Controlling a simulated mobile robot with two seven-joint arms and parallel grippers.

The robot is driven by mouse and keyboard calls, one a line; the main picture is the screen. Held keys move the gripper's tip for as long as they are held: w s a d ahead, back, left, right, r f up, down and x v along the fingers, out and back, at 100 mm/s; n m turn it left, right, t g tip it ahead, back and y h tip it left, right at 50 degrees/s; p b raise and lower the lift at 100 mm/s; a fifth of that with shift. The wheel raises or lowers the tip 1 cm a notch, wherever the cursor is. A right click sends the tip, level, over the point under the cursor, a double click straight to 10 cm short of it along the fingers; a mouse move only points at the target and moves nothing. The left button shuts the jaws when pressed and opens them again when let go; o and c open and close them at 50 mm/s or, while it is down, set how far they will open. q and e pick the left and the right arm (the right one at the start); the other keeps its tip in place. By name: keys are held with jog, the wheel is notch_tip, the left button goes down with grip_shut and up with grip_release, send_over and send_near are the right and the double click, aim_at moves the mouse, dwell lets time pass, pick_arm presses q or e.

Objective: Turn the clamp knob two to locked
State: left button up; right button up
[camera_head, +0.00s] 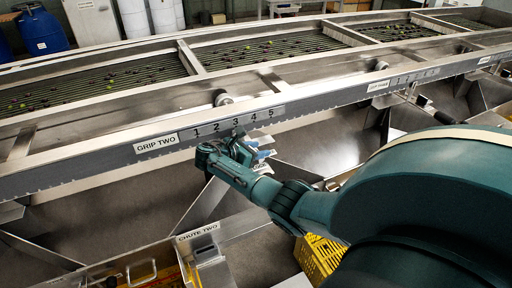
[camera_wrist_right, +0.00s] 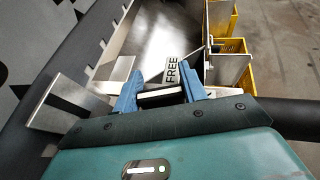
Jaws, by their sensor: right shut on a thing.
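My right gripper (camera_head: 262,155) is at the front rail, below the number scale and right of the GRIP TWO label (camera_head: 157,144). In the right wrist view its two blue fingers (camera_wrist_right: 160,94) are shut on a dark bar with pale edges, the clamp knob (camera_wrist_right: 160,97). A FREE label (camera_wrist_right: 172,70) stands just beyond the knob, and a pale plate with a black stripe (camera_wrist_right: 70,107) lies to its left. In the head view the gripper and wrist largely hide the knob. Any locked mark cannot be made out. My left gripper is not in view.
The long steel rail (camera_head: 90,158) carries a 1 to 5 scale (camera_head: 234,123) and a round roller (camera_head: 223,99). Below are steel chutes, the CHUTE TWO label (camera_head: 198,231) and a yellow crate (camera_head: 318,256). Rollers with small fruit (camera_head: 95,83) lie behind.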

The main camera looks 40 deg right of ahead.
jog(key=shift+s+f+m+g+b, duration=0.1)
jog(key=shift+f+m+g+b, duration=0.05)
jog(key=shift+m+g+b, duration=0.95)
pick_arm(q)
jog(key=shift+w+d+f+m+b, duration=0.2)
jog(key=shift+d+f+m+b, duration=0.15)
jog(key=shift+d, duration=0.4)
pick_arm(e)
jog(key=shift+s+m+g+y, duration=0.1)
jog(key=shift+m+g+y, duration=0.3)
jog(key=shift+g, duration=0.3)
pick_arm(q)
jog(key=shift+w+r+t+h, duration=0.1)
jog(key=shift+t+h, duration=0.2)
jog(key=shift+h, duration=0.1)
pick_arm(e)
jog(key=o, duration=1)
